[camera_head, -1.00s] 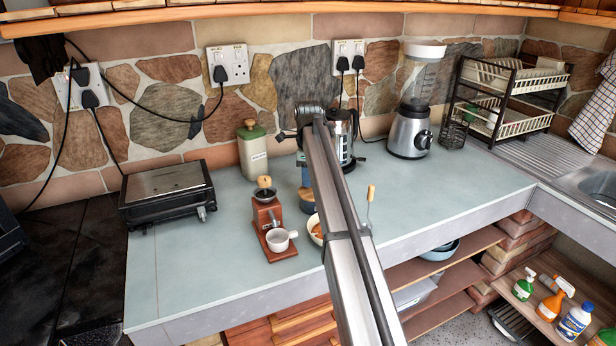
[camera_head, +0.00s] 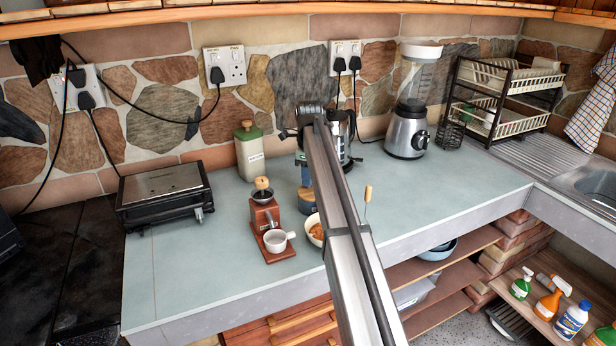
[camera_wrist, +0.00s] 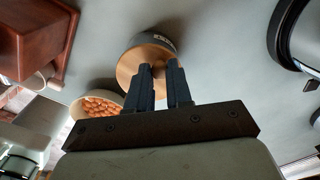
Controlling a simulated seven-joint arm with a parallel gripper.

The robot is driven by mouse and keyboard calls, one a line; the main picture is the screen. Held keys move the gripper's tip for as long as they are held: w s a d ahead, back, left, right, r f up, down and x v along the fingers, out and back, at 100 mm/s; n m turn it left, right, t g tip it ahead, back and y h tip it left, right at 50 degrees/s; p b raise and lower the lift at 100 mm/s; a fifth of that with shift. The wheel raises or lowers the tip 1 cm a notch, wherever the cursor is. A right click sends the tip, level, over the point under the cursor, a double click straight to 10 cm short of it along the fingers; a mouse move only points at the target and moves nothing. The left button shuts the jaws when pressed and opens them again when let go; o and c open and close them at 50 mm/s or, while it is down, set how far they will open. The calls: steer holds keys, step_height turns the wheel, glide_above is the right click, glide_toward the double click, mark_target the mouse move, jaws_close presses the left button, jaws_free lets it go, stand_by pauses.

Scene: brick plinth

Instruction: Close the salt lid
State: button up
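The salt jar (camera_head: 307,207) is a small dark blue-grey pot on the counter, partly behind my arm in the head view. In the wrist view its grey side with a small label (camera_wrist: 160,39) shows. Its round wooden lid (camera_wrist: 128,68) faces the camera there; I cannot tell whether it is fully seated. My gripper (camera_wrist: 160,67) has dark blue fingers with a narrow gap between them, and wood shows through the gap. The fingertips overlap the near part of the lid in the picture; contact is unclear. In the head view my gripper (camera_head: 306,176) is above the jar.
A bowl of orange-brown food (camera_head: 316,231) stands close to the jar. A wooden coffee grinder (camera_head: 264,216) with a white cup (camera_head: 276,240) is to the left. A green-lidded canister (camera_head: 249,152), a kettle (camera_head: 341,137) and a blender (camera_head: 408,130) stand behind.

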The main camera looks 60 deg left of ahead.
steer(key=o, duration=0.5)
steer(key=shift+c, duration=0.2)
step_height(320, 180, up, 14)
stand_by(0.4)
steer(key=shift+f, duration=0.1)
stand_by(0.4)
